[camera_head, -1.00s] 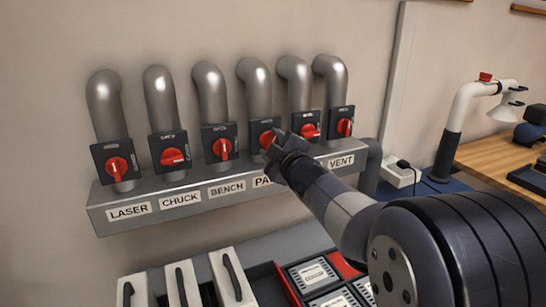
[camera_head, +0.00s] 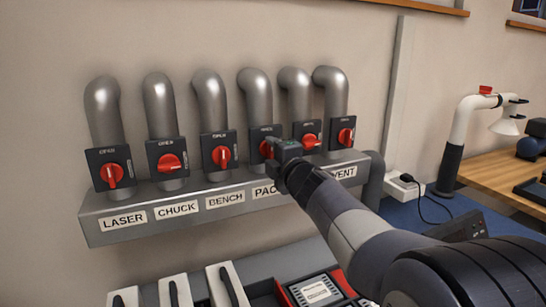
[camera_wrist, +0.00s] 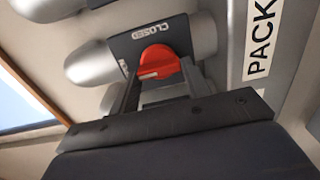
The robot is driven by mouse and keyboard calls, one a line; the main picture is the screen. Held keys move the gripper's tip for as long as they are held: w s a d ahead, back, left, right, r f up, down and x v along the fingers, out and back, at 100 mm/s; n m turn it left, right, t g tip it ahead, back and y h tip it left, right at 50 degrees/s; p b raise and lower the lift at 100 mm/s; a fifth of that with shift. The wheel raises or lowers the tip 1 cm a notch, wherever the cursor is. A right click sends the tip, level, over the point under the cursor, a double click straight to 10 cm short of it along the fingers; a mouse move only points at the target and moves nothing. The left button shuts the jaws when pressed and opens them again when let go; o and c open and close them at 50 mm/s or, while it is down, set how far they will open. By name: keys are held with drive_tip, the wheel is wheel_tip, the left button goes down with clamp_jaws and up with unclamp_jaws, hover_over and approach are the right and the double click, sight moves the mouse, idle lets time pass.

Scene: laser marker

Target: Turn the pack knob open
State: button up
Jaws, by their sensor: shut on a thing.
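The pack knob is a red dial on a dark plate, fourth from the left in the row; in the head view a sliver of the red knob (camera_head: 265,148) shows behind my gripper (camera_head: 279,151). In the wrist view the red knob (camera_wrist: 165,62) sits between my two fingers (camera_wrist: 159,79), which are shut on it. Its white mark lies toward the lower left of the knob. The plate (camera_wrist: 180,33) reads CLOSED along one side; a second word on it is mostly hidden. The PACK label (camera_wrist: 262,38) shows at the right.
Neighbouring red knobs stand close on both sides: bench (camera_head: 221,155) to the left and another (camera_head: 309,140) to the right. Grey pipes (camera_head: 256,95) rise behind the plates. The labelled ledge (camera_head: 150,227) runs below.

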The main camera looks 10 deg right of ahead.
idle(0.3)
drive_tip(key=o, duration=1)
drive_tip(key=shift+s+d+p, duration=0.2)
drive_tip(key=shift+s+d, duration=0.15)
drive_tip(key=shift+s, duration=1.45)
drive_tip(key=shift+s+d+p, duration=0.15)
drive_tip(key=shift+s+d, duration=0.2)
drive_tip(key=shift+s, duration=1.4)
drive_tip(key=shift+s+d+p, duration=0.2)
drive_tip(key=shift+s+d, duration=0.15)
drive_tip(key=shift+s, duration=1.45)
drive_tip(key=w, duration=0.3)
drive_tip(key=w+a, duration=0.1)
drive_tip(key=w, duration=0.3)
drive_tip(key=w+a+b, duration=0.1)
drive_tip(key=w, duration=0.2)
drive_tip(key=shift+w+a, duration=0.1)
drive_tip(key=shift+w, duration=0.25)
drive_tip(key=shift+s, duration=0.15)
